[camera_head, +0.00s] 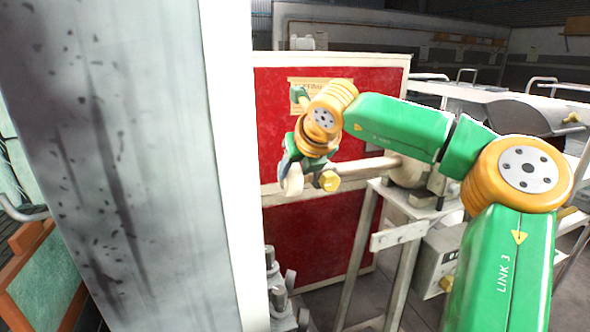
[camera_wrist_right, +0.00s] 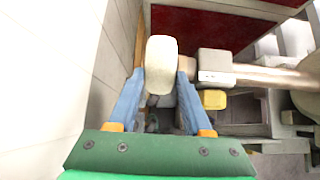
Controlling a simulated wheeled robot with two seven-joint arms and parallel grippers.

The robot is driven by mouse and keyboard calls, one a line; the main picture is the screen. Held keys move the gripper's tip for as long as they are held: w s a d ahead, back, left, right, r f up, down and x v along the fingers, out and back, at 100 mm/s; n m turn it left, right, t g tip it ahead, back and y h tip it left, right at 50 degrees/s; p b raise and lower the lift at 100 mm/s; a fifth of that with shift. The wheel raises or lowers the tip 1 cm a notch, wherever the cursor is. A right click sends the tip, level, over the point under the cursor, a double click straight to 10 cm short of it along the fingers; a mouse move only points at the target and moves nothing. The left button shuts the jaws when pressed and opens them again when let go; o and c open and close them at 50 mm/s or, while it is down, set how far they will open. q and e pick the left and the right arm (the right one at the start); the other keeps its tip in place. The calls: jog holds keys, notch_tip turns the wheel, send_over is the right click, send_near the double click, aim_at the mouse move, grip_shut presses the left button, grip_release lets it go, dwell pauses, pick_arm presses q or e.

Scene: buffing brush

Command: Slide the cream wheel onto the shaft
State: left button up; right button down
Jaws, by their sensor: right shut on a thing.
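The cream wheel (camera_wrist_right: 161,64) sits between the blue fingers of my right gripper (camera_wrist_right: 158,86), which is shut on it. The wheel appears edge-on in the wrist view. In the head view, the wheel (camera_head: 293,180) is beside the left end of the metal shaft (camera_head: 362,167), at about the same height. The shaft (camera_wrist_right: 270,76) runs off to the right of the wheel, with a pale block-like collar (camera_wrist_right: 215,64) near its end. The right finger partly hides the space between them, so I cannot tell whether the shaft tip enters the wheel. My left gripper is out of view.
A yellow hex piece (camera_head: 328,181) is just beside the shaft end, close to my right gripper. A red panel (camera_head: 320,238) stands behind. A large pale pillar (camera_head: 120,150) fills the left. The shaft's machine stands on a metal frame (camera_head: 398,235).

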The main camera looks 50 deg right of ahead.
jog(key=shift+s+d, duration=0.1)
jog(key=shift+c, duration=1.2)
grip_release()
